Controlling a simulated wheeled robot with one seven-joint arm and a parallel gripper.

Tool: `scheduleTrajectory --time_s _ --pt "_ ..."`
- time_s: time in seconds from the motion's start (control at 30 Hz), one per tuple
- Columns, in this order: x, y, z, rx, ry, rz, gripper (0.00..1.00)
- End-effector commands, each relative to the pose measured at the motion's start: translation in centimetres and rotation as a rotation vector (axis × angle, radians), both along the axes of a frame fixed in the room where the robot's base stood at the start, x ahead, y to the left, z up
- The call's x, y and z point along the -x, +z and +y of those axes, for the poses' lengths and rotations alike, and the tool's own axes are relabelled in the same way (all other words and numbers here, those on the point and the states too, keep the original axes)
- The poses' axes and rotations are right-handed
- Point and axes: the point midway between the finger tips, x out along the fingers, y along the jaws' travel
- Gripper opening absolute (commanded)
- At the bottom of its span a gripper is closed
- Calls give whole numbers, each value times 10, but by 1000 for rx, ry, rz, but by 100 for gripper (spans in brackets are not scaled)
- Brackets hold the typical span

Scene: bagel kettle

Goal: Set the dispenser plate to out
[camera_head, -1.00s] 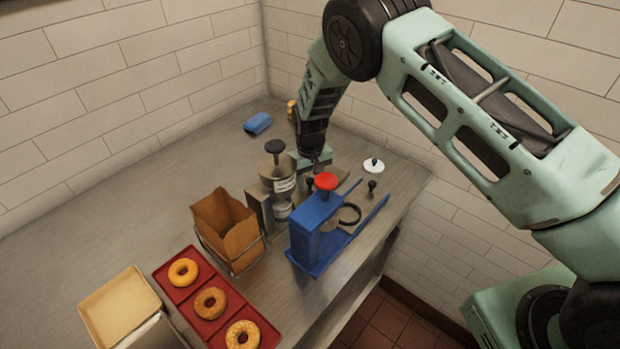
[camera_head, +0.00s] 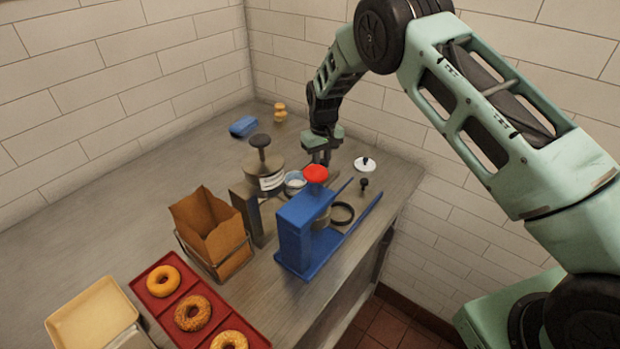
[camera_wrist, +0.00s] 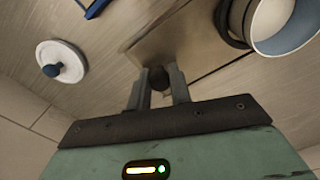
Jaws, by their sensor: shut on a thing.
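The grey dispenser (camera_head: 265,162) with a black top knob and a white label stands at the middle of the counter. My gripper (camera_head: 321,158) is to the right of it, low over the counter. In the wrist view my gripper (camera_wrist: 158,76) is shut on a dark round knob (camera_wrist: 158,80). That knob sits at the near end of a flat beige plate (camera_wrist: 170,35), which I take as the dispenser plate. The plate is hard to make out in the head view. A pale round cup (camera_head: 294,182) shows beside the dispenser; a rim also shows in the wrist view (camera_wrist: 285,28).
A blue press (camera_head: 296,238) with a red knob stands close in front of my gripper. A white lid (camera_head: 364,164) lies to the right.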

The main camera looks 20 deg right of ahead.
Motion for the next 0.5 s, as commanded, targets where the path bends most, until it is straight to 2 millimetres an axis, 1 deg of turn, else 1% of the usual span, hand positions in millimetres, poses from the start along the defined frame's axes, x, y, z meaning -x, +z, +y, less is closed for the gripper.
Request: scheduleTrajectory --time_s 0.1,0.37,0.4,0.43,0.47,0.5 --pt "-4 0 -5 1 0 -1 0" --pt "-5 1 -7 3 -1 -5 0" --pt "-5 1 -7 3 -2 -5 29" --pt "-5 1 -8 3 -2 -5 37" --pt "-5 1 -7 3 -2 -4 41" --pt "-5 1 -7 2 -1 -4 41"
